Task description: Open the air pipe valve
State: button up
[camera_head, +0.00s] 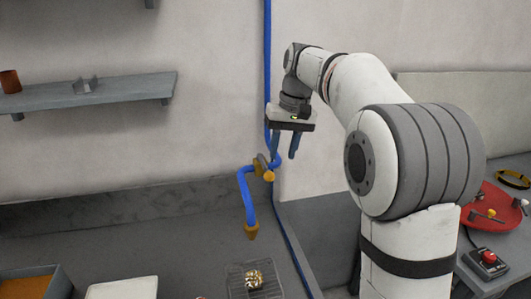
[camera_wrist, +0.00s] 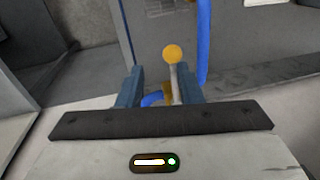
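The blue air pipe (camera_head: 267,60) runs down the wall and bends out to a brass-coloured nozzle (camera_head: 251,231). The valve (camera_head: 260,162) sits on the bend, with a grey lever (camera_wrist: 175,82) ending in a yellow ball knob (camera_head: 269,176). My gripper (camera_head: 284,156) points down, open and empty, just above and slightly right of the valve in the head view. In the wrist view the lever and knob (camera_wrist: 172,54) appear between the two blue fingers (camera_wrist: 160,88), nearer the right one. I cannot tell whether any finger touches the lever. The valve body is mostly hidden there.
A copper coil (camera_head: 254,279) lies on a wire rack (camera_head: 239,290) below the nozzle. A shelf (camera_head: 120,92) is on the left wall. A red tray (camera_head: 482,218) and a red-button box (camera_head: 486,263) are at right.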

aim_at(267, 169)
jog(key=w+a+r, duration=0.1)
jog(key=w+a, duration=0.1)
jog(key=w, duration=0.2)
jog(key=shift+n, duration=0.3)
jog(key=shift+s+a+f+p, duration=0.1)
jog(key=shift+a+f, duration=0.15)
jog(key=shift+f, duration=0.95)
jog(key=shift+s+a+f+p, duration=0.15)
jog(key=shift+a+f, duration=0.1)
jog(key=shift+f, duration=0.9)
jog(key=shift+s+a+f+p, duration=0.1)
jog(key=shift+a+f, duration=0.15)
jog(key=shift+f, duration=0.95)
grip_shut()
